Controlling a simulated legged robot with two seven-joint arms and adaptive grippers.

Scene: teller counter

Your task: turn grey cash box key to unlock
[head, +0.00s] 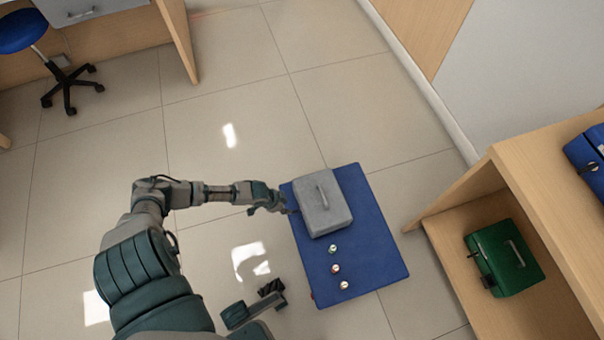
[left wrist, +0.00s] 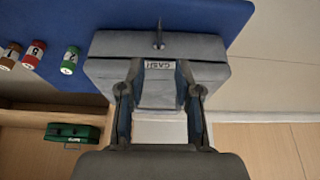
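The grey cash box (head: 325,212) stands on the blue mat (head: 375,260), its handle on top. In the left wrist view the box (left wrist: 105,72) shows upside down with its CASH label (left wrist: 160,65). My left gripper (head: 284,207) is at the left side of the box in the head view. In the left wrist view its fingers (left wrist: 160,88) are spread, with a gap between them. The key shows beyond the fingertips and appears apart from them.
Several small capped vials (head: 335,268) stand on the mat on the near side of the box. A green cash box (head: 505,258) sits in the wooden shelf (head: 545,215) at right; a blue box (head: 588,160) is on top.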

